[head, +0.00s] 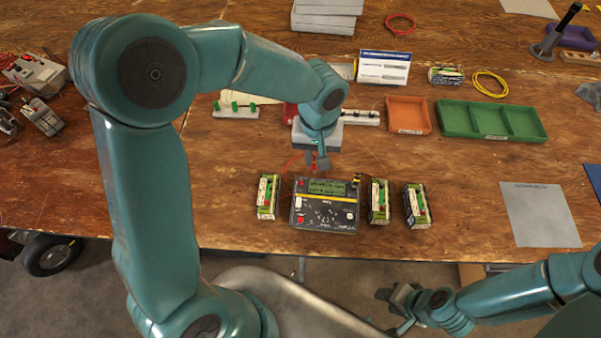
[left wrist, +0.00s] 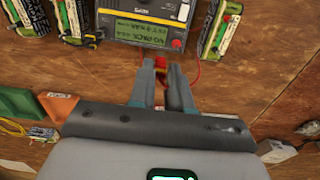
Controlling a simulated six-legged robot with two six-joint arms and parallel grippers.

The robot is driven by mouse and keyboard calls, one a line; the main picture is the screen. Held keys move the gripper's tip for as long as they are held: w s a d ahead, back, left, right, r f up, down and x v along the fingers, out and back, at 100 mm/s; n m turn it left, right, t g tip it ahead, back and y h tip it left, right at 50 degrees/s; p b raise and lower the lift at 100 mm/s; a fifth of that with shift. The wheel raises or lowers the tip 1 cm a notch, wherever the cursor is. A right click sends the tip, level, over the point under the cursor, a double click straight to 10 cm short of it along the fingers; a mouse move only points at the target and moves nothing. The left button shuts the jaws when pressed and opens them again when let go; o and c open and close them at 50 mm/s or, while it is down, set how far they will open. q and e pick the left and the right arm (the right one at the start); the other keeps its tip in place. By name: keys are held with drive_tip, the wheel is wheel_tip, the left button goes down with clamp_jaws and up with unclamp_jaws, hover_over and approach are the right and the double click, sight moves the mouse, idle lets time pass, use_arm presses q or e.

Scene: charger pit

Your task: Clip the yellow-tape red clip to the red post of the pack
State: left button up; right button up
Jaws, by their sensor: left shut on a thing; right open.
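My left gripper (head: 318,162) hangs over the table just behind the charger (head: 325,215). A thin red lead (left wrist: 198,72) runs beside the fingers towards the charger. The charger display reads "NO PACK" in the left wrist view. One battery pack (head: 267,197) stands left of the charger and two more, a near one (head: 378,202) and a farther one (head: 417,206), stand to its right. Their red posts are not clear. My right gripper (head: 393,310) is open and empty in front of the table edge.
Behind are an orange tray (head: 408,128), a green divided tray (head: 491,136), a white sign (head: 384,66) and another pack (head: 446,75). A grey mat (head: 541,214) lies at right. The wood between the right packs and the mat is clear.

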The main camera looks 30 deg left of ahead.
use_arm(q)
drive_tip(key=w+d+p, duration=0.2)
drive_tip(key=w+d, duration=0.1)
drive_tip(key=d, duration=1.1)
drive_tip(key=w+d+p, duration=0.2)
drive_tip(key=w+d, duration=0.2)
drive_tip(key=d, duration=1)
drive_tip(key=shift+w+p, duration=0.15)
drive_tip(key=shift+p, duration=0.15)
drive_tip(key=shift+f, duration=0.1)
drive_tip(key=shift+f+b, duration=2.7)
drive_tip(key=shift+f, duration=0.85)
drive_tip(key=shift+f+b, duration=0.2)
drive_tip(key=shift+b, duration=0.3)
